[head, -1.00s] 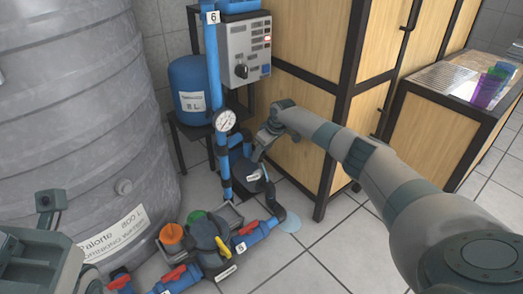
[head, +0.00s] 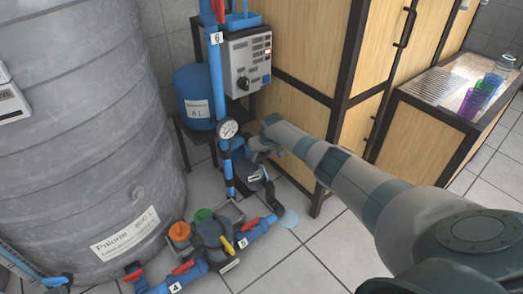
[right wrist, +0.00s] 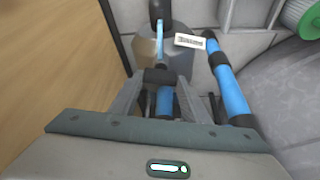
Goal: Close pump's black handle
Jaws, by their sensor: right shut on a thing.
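My right gripper (head: 259,153) reaches in from the right to the upright blue pipe by the pressure gauge, above the dark pump (head: 250,172). In the right wrist view the gripper (right wrist: 166,88) is shut on a small black part (right wrist: 160,75), which looks like the black handle, beside a blue pipe. The fingers hide much of the handle, and its exact angle is hard to tell. The pump's rounded body with a white label also shows beyond the fingers (right wrist: 178,60). My left gripper is out of view.
A gauge (head: 227,128) sits on the blue pipe, with a control box (head: 249,62) above. A large grey tank (head: 75,130) stands left and a wooden cabinet (head: 305,100) right. Red-handled valves (head: 183,268) and orange and green caps lie low.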

